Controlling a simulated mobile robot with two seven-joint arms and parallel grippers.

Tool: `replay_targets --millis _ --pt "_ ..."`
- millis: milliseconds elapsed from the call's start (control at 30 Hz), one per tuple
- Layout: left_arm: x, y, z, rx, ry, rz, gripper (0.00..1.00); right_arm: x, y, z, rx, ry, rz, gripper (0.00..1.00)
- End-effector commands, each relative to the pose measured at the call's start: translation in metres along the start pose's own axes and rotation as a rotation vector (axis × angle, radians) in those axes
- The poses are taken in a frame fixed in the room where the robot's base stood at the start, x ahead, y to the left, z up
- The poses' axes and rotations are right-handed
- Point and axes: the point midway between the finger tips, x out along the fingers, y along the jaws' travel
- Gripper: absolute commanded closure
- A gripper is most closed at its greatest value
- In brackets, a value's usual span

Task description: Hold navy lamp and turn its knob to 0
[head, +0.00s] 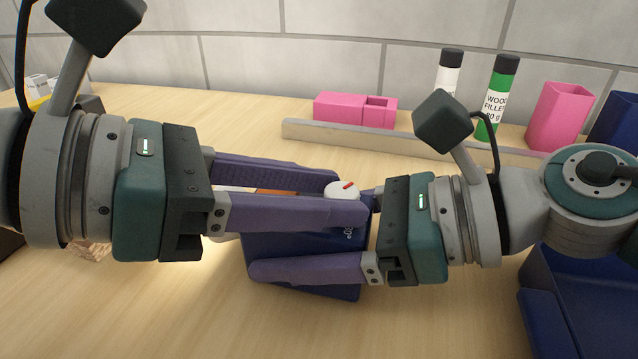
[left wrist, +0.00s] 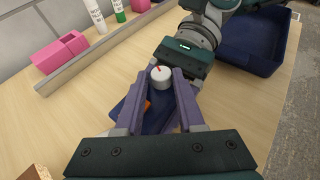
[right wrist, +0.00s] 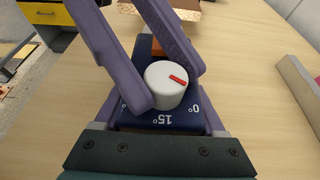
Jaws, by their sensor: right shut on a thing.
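The navy lamp (head: 300,248) is between my two grippers above the table, with an orange part on it. Its white round knob (head: 341,190) has a red mark. My right gripper (head: 256,235) is shut on the lamp body, one finger along its near side. My left gripper (head: 352,195) is open with its fingers on either side of the knob; I cannot tell whether they touch it. In the right wrist view the knob (right wrist: 170,86) has its red mark toward the lower right, on the side of the 0° label; 15° is in front. The knob also shows in the left wrist view (left wrist: 161,77).
Behind are a long grey-beige bar (head: 410,141), a pink box (head: 352,110), a white bottle (head: 449,72), a green wood filler bottle (head: 497,98) and a pink cup (head: 557,116). A navy tray (head: 575,300) is at the right.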

Motion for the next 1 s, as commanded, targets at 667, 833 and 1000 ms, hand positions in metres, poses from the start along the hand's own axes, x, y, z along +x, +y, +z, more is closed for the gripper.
replay_targets --millis 667,833,1000 --pt "0.0003 -0.0012 0.0029 0.001 -0.007 -0.003 0.38 0.0000 -0.0002 0.0002 -0.001 0.000 -0.001 0.97" --pt "0.0007 -0.0003 0.0023 0.004 -0.003 -0.014 0.38 0.0001 -0.0002 0.0002 -0.001 0.000 -0.001 0.97" --pt "0.0015 0.0022 0.0008 0.030 0.005 -0.077 0.38 0.0000 -0.0002 0.0001 -0.001 0.000 -0.001 0.97"
